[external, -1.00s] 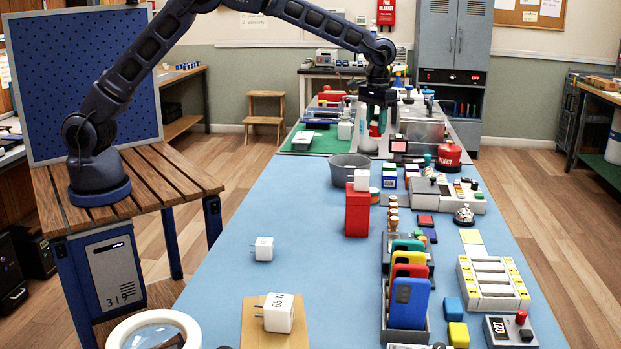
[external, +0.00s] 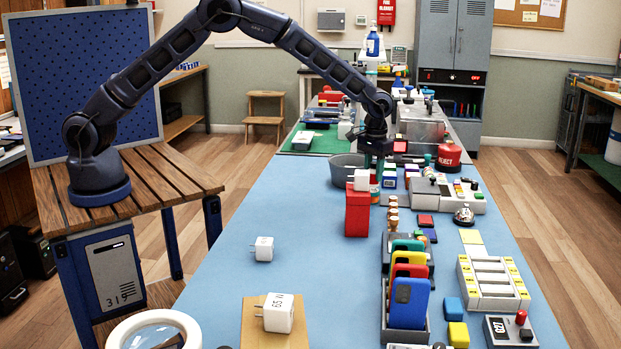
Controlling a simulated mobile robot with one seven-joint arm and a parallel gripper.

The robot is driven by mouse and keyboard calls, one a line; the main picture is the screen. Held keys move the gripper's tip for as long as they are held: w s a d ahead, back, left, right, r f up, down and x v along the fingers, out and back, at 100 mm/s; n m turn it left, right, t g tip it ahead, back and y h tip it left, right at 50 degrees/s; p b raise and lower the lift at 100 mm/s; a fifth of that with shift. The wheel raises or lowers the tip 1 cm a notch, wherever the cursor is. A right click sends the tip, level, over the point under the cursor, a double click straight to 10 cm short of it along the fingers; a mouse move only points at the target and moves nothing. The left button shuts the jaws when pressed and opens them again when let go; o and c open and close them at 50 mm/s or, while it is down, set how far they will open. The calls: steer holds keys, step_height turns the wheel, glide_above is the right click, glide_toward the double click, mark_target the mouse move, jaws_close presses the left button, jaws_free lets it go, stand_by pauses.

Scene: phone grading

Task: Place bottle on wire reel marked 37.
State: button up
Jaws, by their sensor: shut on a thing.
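My gripper (external: 376,148) is over the middle of the blue table, pointing down, just right of the grey bucket. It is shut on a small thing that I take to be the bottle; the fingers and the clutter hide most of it. Just below the fingers is a short round piece with teal and reddish-brown bands (external: 375,193), possibly a wire reel. No number 37 is readable on it. I cannot tell whether the held thing touches it or hangs above it.
A grey bucket (external: 345,172) stands close to the left of my gripper, with a red box (external: 357,213) bearing a white plug block in front. Small boxes and a grey button panel (external: 450,195) stand to the right.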

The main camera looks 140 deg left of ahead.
mark_target(374, 163)
steer(key=shift+f, duration=0.6)
steer(key=shift+f, duration=0.1)
steer(key=o, duration=1)
steer(key=shift+c, duration=0.2)
step_height(374, 163, up, 12)
steer(key=shift+r, duration=0.1)
